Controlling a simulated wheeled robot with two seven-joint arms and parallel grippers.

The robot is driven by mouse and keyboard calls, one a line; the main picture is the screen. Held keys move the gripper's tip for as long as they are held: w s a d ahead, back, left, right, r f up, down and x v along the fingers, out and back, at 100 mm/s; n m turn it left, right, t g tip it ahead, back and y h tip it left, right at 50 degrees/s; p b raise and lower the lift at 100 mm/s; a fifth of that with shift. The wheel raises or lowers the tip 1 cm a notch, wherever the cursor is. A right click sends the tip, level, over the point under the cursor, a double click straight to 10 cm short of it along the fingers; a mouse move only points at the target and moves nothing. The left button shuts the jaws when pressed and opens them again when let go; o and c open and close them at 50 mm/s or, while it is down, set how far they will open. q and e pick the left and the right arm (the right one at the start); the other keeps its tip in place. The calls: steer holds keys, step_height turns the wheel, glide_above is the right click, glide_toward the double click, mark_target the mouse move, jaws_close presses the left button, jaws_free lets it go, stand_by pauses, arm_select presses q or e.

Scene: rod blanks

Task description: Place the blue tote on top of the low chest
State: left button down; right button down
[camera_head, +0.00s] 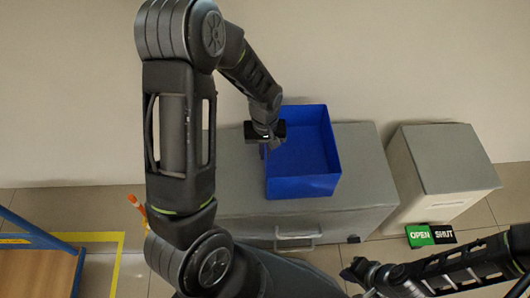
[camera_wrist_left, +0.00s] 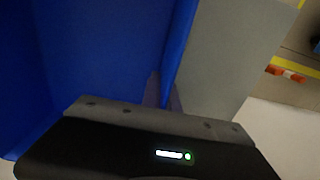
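The blue tote (camera_head: 303,187) is an open-topped box over the top of the grey low chest (camera_head: 365,165), which has a drawer handle in front. I cannot tell whether its base rests on the chest or hangs just above. My left gripper (camera_head: 266,147) is at the tote's left wall. In the left wrist view, the fingers (camera_wrist_left: 163,92) are closed about the rim of the blue wall (camera_wrist_left: 178,45), one on each side. The tote looks level and empty. My right gripper (camera_head: 358,272) is low in the head view, away from the tote; its fingers are unclear.
A pale box with a grey lid (camera_head: 445,157) stands right of the chest. A green and black OPEN/SHUT sign (camera_head: 431,235) is in front of it. A wooden table with a blue frame (camera_head: 35,265) and yellow floor tape (camera_head: 95,237) are at lower left. A wall is behind.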

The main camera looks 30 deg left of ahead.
arm_select(q)
steer(key=shift+f, duration=0.1)
steer(key=c, duration=2.1)
jaws_free()
steer(key=shift+f, duration=0.1)
steer(key=o, duration=0.5)
steer(key=shift+c, duration=0.2)
steer(key=shift+r, duration=0.25)
step_height(320, 180, up, 12)
steer(key=p, duration=0.3)
steer(key=shift+f, duration=0.1)
